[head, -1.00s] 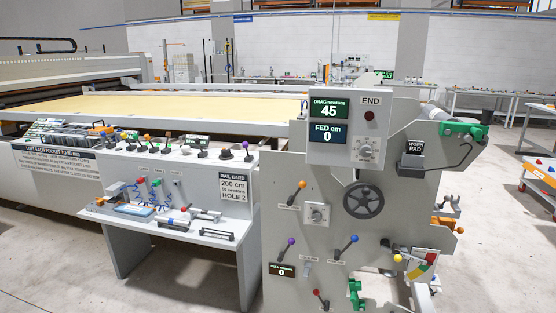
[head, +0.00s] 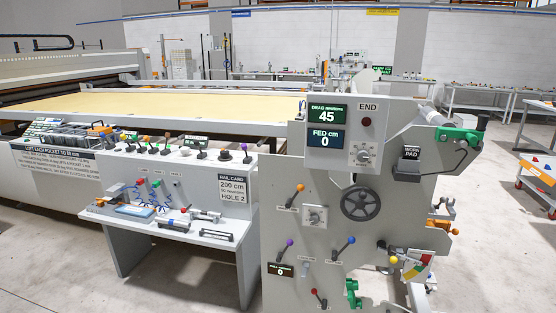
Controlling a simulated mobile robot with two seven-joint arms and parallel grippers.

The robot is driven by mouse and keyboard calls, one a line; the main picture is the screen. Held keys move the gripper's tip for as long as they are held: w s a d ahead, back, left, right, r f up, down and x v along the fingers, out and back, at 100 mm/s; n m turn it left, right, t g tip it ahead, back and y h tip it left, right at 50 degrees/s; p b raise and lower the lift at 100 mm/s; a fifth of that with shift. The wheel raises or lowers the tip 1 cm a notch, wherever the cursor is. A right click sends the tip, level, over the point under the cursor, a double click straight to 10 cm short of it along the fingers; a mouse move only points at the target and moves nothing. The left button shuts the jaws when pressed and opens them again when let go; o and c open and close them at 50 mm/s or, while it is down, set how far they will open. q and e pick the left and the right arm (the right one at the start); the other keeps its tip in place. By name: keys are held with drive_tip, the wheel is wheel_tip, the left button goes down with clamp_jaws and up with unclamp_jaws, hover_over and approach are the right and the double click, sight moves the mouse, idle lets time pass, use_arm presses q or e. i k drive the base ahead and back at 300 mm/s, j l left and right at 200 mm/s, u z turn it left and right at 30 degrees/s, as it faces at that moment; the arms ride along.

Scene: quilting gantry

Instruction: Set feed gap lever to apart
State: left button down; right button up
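The machine's end panel (head: 325,232) stands at the right of centre and carries several ball-topped levers. An orange-knobbed lever (head: 297,193) leans up and right beside a dial. Below it are a purple-knobbed lever (head: 287,247), a blue-knobbed lever (head: 346,246) and a red-knobbed lever (head: 318,296). A yellow knob (head: 393,260) shows at the panel's right. The small label plates are too small to read, so I cannot tell which is the feed gap lever. Neither of my grippers is in view.
A black handwheel (head: 361,203) and a display box (head: 345,135) reading 45 and 0 are on the machine. A bench (head: 180,228) with tools stands left of the panel. Open floor (head: 45,260) lies at the front left. Tables stand at the far right.

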sight(352, 240)
drive_tip(key=i+l, duration=0.45)
drive_tip(key=i, duration=0.2)
drive_tip(key=i+l, duration=0.5)
drive_tip(key=i+j+u, duration=0.05)
drive_tip(key=i, duration=0.05)
